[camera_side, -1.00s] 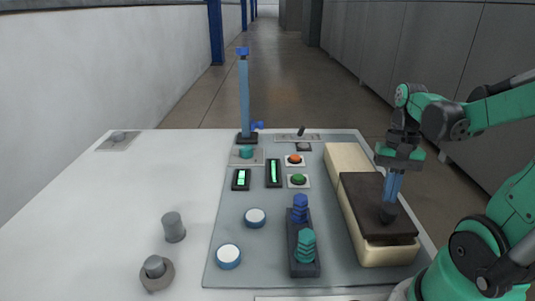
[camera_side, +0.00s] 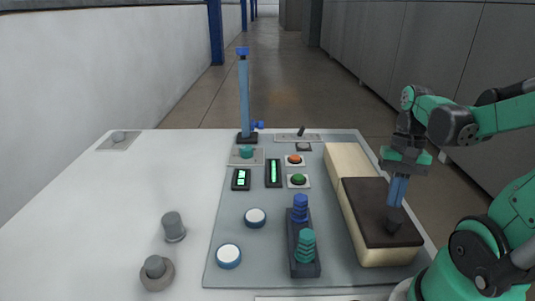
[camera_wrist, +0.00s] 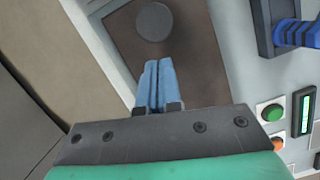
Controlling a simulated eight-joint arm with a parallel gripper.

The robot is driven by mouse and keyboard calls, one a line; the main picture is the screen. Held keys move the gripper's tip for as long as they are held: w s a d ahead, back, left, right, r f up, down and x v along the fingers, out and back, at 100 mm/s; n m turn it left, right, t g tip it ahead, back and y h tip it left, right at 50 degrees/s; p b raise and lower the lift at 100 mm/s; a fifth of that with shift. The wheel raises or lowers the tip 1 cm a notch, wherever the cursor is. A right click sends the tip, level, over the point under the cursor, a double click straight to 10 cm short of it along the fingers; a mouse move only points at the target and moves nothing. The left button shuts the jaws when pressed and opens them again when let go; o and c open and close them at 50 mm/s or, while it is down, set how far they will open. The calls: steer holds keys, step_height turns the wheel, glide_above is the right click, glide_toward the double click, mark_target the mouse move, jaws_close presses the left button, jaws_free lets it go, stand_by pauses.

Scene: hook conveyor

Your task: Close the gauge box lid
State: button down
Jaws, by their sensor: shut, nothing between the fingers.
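The gauge box is a long cream box (camera_side: 346,158) at the right of the mat in the side view. Its dark brown lid (camera_side: 364,200) covers the near part, and the cream far part shows beyond it. A dark round knob (camera_side: 394,224) stands on the lid; the wrist view shows the knob (camera_wrist: 154,22) from above. My gripper (camera_side: 396,205) points down over the lid, its blue fingers shut together and empty. In the wrist view the fingertips (camera_wrist: 158,64) are beside the knob, not around it. I cannot tell whether they touch it.
Left of the box stands a dark rack (camera_side: 304,262) with blue and teal ribbed pieces. Green (camera_side: 298,180) and orange (camera_side: 294,160) buttons and a blue post (camera_side: 244,95) are farther back. Two white-topped discs (camera_side: 229,256) lie on the mat. The left white table is mostly clear.

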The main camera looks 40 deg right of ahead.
mark_target(386, 196)
steer(key=shift+w+d, duration=0.35)
steer(key=shift+d, duration=0.25)
steer(key=shift+w+d, duration=0.35)
steer(key=shift+d, duration=0.2)
steer(key=v, duration=1)
steer(key=w+a+f+n+t+h, duration=0.1)
steer(key=w+a+f+n+t, duration=0.1)
steer(key=w+a+n+t, duration=0.2)
steer(key=w+a+f+n+t+h, duration=0.1)
steer(key=w+a+f+n+t, duration=0.2)
steer(key=a+n, duration=0.5)
steer(key=w+a+t, duration=0.1)
steer(key=w+a, duration=0.1)
steer(key=a, duration=0.2)
steer(key=shift+a+f+t, duration=0.25)
steer(key=shift+a+t, duration=0.05)
